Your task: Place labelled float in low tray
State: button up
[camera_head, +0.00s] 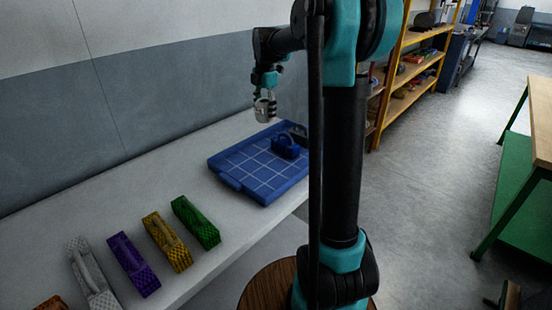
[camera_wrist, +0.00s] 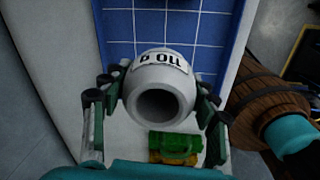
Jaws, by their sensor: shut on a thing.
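The low blue tray (camera_head: 229,178) with a white grid lies on the table. In the wrist view the tray (camera_wrist: 118,22) lies beyond the float.
Green (camera_head: 196,222), yellow (camera_head: 167,241), purple (camera_head: 133,264) and grey (camera_head: 92,274) netted bundles lie in a row on the white table (camera_head: 60,250). An orange one (camera_head: 52,303) is cut off. Most of the tray's near grid is clear. A wall stands behind the table.

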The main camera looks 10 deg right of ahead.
notch_tip(320, 180, down, 20)
jog(key=shift+r, duration=0.1)
dwell(0.5)
jog(key=o, duration=1.2)
notch_tip(320, 180, up, 11)
jog(key=s+d+f+m+t, duration=0.1)
jog(key=s+f+m, duration=0.2)
jog(key=s+m, duration=0.4)
jog(key=s+d+f+m+t, duration=0.1)
jog(key=s+f+m, duration=0.3)
jog(key=s+m, duration=0.4)
jog(key=s+d+f+m+t, duration=0.1)
jog(key=s+f+m, duration=0.3)
jog(key=s+m, duration=0.4)
jog(key=shift+s+d+t, duration=0.1)
jog(key=shift+s+d, duration=0.05)
jog(key=shift+s, duration=1.15)
jog(key=shift+s+d+t, duration=0.1)
jog(key=shift+s+d, duration=0.1)
jog(key=shift+s, duration=1.05)
jog(key=shift+s+d+t, duration=0.1)
jog(key=shift+s+d, duration=0.05)
jog(key=shift+s, duration=1.15)
